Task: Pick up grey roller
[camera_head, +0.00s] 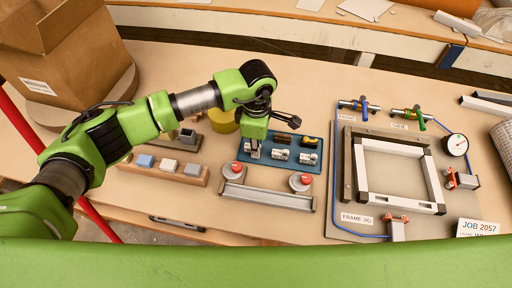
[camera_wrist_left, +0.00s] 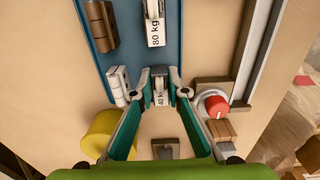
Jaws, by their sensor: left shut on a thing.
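My left gripper (camera_head: 254,153) is over the left end of a blue tray (camera_head: 240,157) in the head view. In the left wrist view its fingers (camera_wrist_left: 159,88) are shut on the grey roller (camera_wrist_left: 159,98), a small piece with a "40 kg" label. The fingers hide much of it. I cannot tell whether it still touches the tray. The tray also holds a silver piece marked "80 kg" (camera_wrist_left: 155,27), a brown hinge-like piece (camera_wrist_left: 101,24) and a pale hinge-like piece (camera_wrist_left: 118,86). My right gripper is not in view.
A metal rail fixture with red-topped knobs (camera_head: 301,182) lies in front of the tray. A wooden block with coloured pieces (camera_head: 167,166) and a yellow round container (camera_head: 222,121) stand left. A square frame (camera_head: 361,193) with a gauge (camera_head: 456,145) stands right. A cardboard box (camera_head: 65,50) is back left.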

